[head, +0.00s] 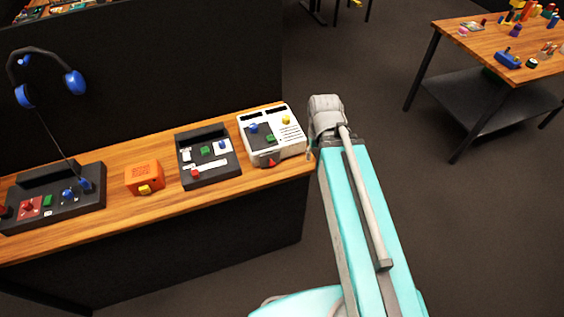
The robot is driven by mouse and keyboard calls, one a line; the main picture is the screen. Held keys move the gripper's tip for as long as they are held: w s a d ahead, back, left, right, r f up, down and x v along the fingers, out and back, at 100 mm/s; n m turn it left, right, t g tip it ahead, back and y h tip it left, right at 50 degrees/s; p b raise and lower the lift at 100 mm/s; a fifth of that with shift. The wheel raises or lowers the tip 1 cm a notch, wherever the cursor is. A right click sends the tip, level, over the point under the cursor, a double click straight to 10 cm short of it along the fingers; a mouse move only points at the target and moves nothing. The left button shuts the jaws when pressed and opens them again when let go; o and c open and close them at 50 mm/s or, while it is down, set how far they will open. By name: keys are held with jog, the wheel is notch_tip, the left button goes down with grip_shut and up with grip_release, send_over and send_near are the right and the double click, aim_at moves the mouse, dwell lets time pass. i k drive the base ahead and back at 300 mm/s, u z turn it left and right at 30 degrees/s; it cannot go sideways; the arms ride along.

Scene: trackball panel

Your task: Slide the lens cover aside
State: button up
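I cannot make out a lens cover for certain at this size. A white panel (286,150) stands at the right end of the wooden counter, with small blue, yellow, green and red parts on it. Left of it is a black panel (196,181) with green, blue, red and white parts. My turquoise arm reaches up just right of the counter's end, its grey wrist beside the white panel. My gripper's fingers do not show; the arm seems to hide them.
Left along the wooden counter (120,217) are an orange box (143,176) with a yellow knob and a dark console (82,206). A blue headset (75,82) hangs above. A second table (484,42) with small objects stands far right. Grey floor (480,230) is open between them.

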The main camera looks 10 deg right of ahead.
aim_at(270, 160)
jog(key=z, duration=1.15)
jog(key=k, duration=1)
jog(key=u, duration=1.55)
